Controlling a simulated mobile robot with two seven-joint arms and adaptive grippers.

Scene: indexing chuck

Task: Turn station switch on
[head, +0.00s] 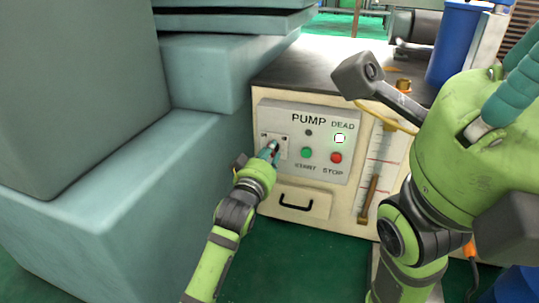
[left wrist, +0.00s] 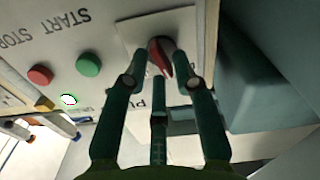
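The cream pump panel (head: 310,160) has a rotary station switch on a white plate (head: 282,150) at its left side. In the left wrist view the switch shows as a red knob (left wrist: 160,56), with the panel upside down. My left gripper (head: 272,150) is at the switch and partly hides it in the head view. In the left wrist view its teal fingers (left wrist: 160,75) are spread to both sides of the knob, with gaps visible; contact cannot be told. Teal fingers of my right gripper (head: 514,84) show at the upper right, partly cut off; their state is unclear.
Right of the switch are a green START button (head: 306,153), a red STOP button (head: 336,158) and a lit white lamp (head: 340,138). A drawer handle (head: 297,203) is below. Large grey-teal machine blocks (head: 130,160) stand close on the left. A blue container (head: 457,40) stands on top.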

